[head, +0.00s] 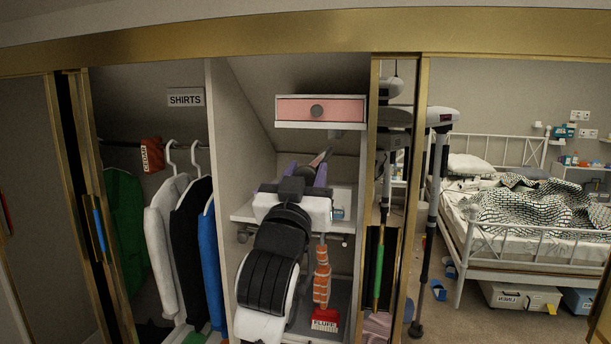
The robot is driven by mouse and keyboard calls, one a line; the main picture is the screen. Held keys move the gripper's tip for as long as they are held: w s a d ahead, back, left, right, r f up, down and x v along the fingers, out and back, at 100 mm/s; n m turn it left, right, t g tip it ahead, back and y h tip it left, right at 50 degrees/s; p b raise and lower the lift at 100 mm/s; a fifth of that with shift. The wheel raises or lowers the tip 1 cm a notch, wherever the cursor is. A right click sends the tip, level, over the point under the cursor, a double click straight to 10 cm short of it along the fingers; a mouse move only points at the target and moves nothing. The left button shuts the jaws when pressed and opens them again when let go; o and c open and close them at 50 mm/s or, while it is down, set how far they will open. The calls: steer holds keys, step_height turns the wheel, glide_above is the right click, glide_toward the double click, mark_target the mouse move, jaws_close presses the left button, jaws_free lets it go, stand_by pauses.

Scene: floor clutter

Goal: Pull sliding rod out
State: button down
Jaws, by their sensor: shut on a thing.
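My gripper (307,171) reaches into the middle closet bay, above the white shelf and below the pink drawer. Its purple fingers point away into the bay and are shut on a slender thing, which I take to be the sliding rod (318,159). Only a short greyish-pink piece of it shows between and beyond the fingers. The rest is hidden by my gripper and wrist, so I cannot tell how far out it is.
The pink-fronted drawer (320,110) hangs just above. The white shelf (243,213) lies around my wrist. Shirts (187,240) hang at left. An orange-wrapped duster (322,275) hangs below. Gold door frames (419,150) bound the bay at right, with a bed (535,215) beyond.

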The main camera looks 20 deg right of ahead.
steer(key=c, duration=0.9)
jaws_free()
steer(key=shift+c, duration=0.2)
steer(key=b+v, duration=0.8)
steer(key=v, duration=0.6)
steer(key=shift+b, duration=0.3)
